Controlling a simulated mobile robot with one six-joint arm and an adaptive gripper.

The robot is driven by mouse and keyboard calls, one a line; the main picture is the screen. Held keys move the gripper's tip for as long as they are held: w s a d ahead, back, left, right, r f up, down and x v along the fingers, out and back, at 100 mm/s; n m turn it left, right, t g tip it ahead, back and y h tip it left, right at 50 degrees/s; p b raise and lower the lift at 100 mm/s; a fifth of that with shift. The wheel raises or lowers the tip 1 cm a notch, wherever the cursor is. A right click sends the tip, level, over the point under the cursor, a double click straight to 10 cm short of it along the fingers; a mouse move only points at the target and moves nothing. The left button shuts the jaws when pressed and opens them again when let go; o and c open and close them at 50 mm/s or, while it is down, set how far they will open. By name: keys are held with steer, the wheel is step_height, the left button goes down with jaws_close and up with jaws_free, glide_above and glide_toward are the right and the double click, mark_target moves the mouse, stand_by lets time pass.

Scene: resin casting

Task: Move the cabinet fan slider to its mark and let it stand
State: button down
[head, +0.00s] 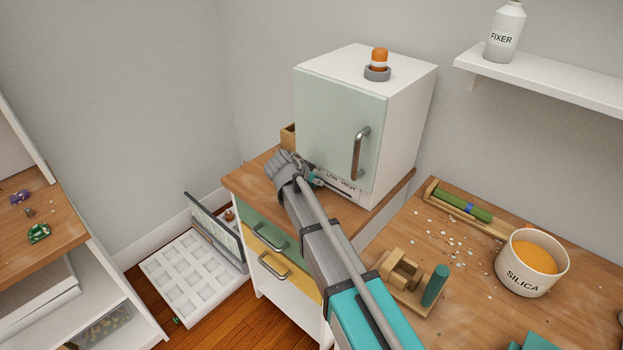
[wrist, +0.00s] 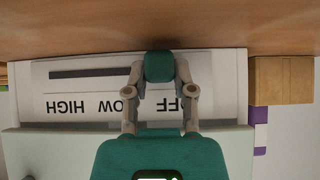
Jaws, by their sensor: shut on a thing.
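The white cabinet (head: 412,115) with a pale green door stands on a wooden counter. In the wrist view the panel (wrist: 88,92) appears upside down, with a dark slot (wrist: 95,73) and the labels HIGH, LOW and OFF, partly covered. My gripper (head: 312,178) is at the panel's left part. In the wrist view my gripper (wrist: 160,67) is shut at the slot's line, between LOW and OFF and nearer OFF.
The door handle (head: 360,153) sticks out above the panel. An orange beacon (head: 379,58) is on top. A silica tub (head: 517,278) and wooden holders (head: 400,275) are on the right bench.

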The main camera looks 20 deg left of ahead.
mark_target(331, 189)
steer(key=d, duration=0.1)
steer(key=s+d, duration=0.1)
steer(key=d, duration=0.1)
steer(key=s+d, duration=0.1)
steer(key=shift+d, duration=0.3)
steer(key=shift+a, duration=0.1)
steer(key=shift+c, duration=2.2)
jaws_free()
steer(key=shift+w, duration=0.1)
steer(key=shift+a, duration=0.1)
